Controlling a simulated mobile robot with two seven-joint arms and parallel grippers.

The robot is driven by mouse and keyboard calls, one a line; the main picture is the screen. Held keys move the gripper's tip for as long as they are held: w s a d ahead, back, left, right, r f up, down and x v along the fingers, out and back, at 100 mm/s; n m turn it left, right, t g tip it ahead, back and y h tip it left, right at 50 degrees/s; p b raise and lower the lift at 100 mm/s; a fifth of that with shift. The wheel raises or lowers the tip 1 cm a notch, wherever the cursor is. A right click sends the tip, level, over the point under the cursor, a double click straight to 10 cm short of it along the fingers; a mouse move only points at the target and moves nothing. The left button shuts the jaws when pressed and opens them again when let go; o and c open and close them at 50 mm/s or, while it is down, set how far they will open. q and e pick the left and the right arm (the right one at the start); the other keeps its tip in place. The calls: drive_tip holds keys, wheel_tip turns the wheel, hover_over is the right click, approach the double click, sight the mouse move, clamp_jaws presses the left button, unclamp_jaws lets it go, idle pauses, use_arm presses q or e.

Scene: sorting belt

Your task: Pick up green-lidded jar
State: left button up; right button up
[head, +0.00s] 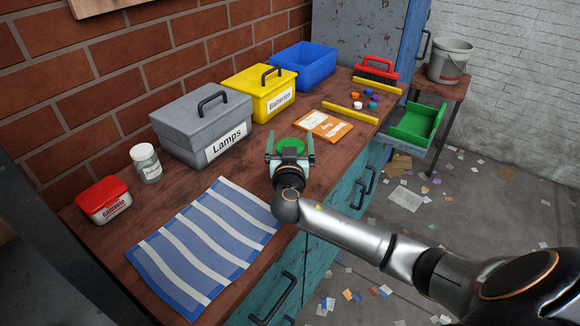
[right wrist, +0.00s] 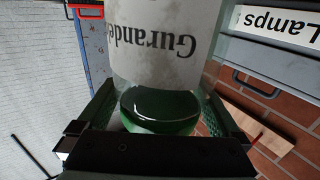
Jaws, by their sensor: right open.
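The green-lidded jar shows in the head view as a green lid (head: 291,145) between the fingers of my right gripper (head: 290,150). In the right wrist view its clear glass body (right wrist: 160,60) bears a white label reading "Gurande", upside down, and green shows at its lower end. My right gripper (right wrist: 160,120) is open, with one finger on each side of the jar. I cannot tell whether the fingers touch the glass. The gripper hides most of the jar in the head view. My left gripper is not in view.
A grey "Lamps" box (head: 203,120) and a yellow "Batteries" box (head: 262,90) stand behind. A striped cloth (head: 205,245), a red-lidded tin (head: 104,200) and a white-lidded jar (head: 146,163) are to the left. An orange packet (head: 323,126) and yellow bar (head: 350,113) lie to the right.

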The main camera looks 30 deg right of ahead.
clamp_jaws()
idle(0.8)
